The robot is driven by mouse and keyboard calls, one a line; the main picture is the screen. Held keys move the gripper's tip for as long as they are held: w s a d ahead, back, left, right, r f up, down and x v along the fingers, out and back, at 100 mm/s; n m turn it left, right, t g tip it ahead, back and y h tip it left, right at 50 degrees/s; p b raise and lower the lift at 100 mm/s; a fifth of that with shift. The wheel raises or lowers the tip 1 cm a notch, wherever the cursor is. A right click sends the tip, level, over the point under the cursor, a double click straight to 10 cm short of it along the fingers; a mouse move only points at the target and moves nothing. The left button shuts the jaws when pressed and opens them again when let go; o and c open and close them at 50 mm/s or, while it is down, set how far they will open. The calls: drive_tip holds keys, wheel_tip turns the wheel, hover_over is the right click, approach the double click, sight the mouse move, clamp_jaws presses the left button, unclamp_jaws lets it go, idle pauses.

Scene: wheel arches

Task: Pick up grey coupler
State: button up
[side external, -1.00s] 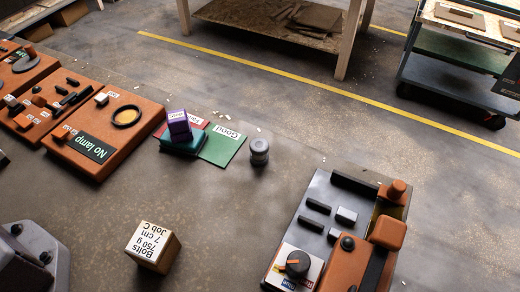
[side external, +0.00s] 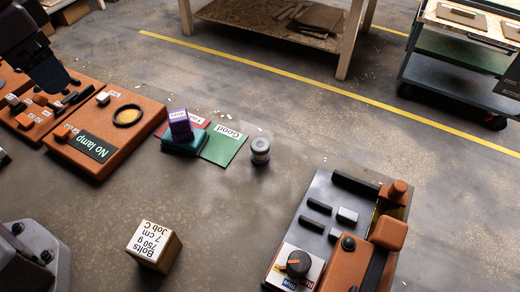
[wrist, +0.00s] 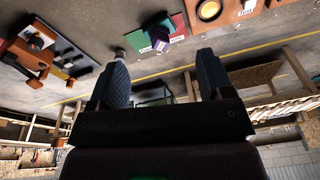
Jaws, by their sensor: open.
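The grey coupler (side external: 260,151), a short spool-like cylinder, stands upright on the grey floor beside the green "Good" mat (side external: 226,146). In the wrist view the coupler (wrist: 119,53) shows small, just beyond the tip of the left finger. My gripper (wrist: 161,72) is open, with two dark fingers wide apart and nothing between them. In the side view my gripper (side external: 55,82) hangs at the upper left, over the orange panels and well away from the coupler.
A purple block (side external: 180,125) sits on a teal block (side external: 184,142) left of the coupler. An orange "No lamp" panel (side external: 140,125) lies further left. A labelled bolts box (side external: 153,248) stands in front. A grey-and-orange machine (side external: 315,232) is at right. Floor around the coupler is mostly clear.

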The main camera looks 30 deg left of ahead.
drive_tip(key=w+d+f+m+g, duration=0.2)
drive_tip(key=w+d+f+m, duration=0.2)
drive_tip(key=w+d+f, duration=0.25)
drive_tip(key=m+t+h, duration=0.1)
drive_tip(key=m+h, duration=0.3)
drive_tip(key=m, duration=0.5)
approach(260, 144)
drive_tip(key=x, duration=0.6)
drive_tip(key=shift+s+a+f, duration=0.1)
drive_tip(key=shift+s+f, duration=0.05)
drive_tip(key=shift+f, duration=0.25)
drive_tip(key=shift+d+x, duration=0.2)
drive_tip(key=shift+x, duration=2.5)
drive_tip(key=shift+r, duration=0.15)
drive_tip(key=c, duration=1)
